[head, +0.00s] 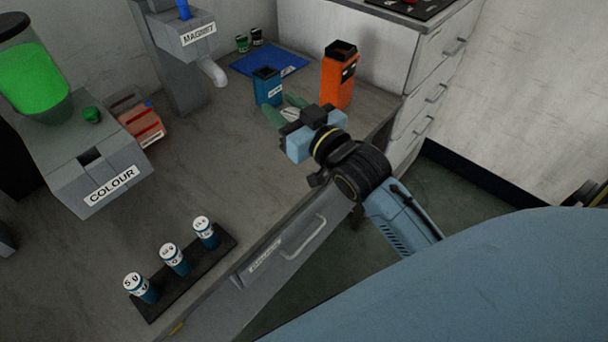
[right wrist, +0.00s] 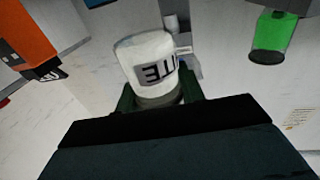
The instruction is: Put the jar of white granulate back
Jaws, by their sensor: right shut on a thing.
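The jar of white granulate (right wrist: 143,52) shows in the right wrist view as a white jar with a dark label, of which "ITE" is readable. My right gripper (right wrist: 160,94) is shut on it, one green finger on each side. In the head view my right gripper (head: 285,110) is over the bench near its right edge, just in front of a blue open-topped container. Only a small whitish part of the jar (head: 291,114) shows there between the fingers. Whether the jar touches the bench is hard to tell. My left gripper is not in view.
The blue container (head: 267,88) and an orange container (head: 339,78) stand close to the gripper. Behind them lies a blue mat (head: 262,62) with two small jars beyond. A black rack (head: 187,278) with three white-capped jars is at the front. The COLOUR machine (head: 95,170) is left; mid-bench is clear.

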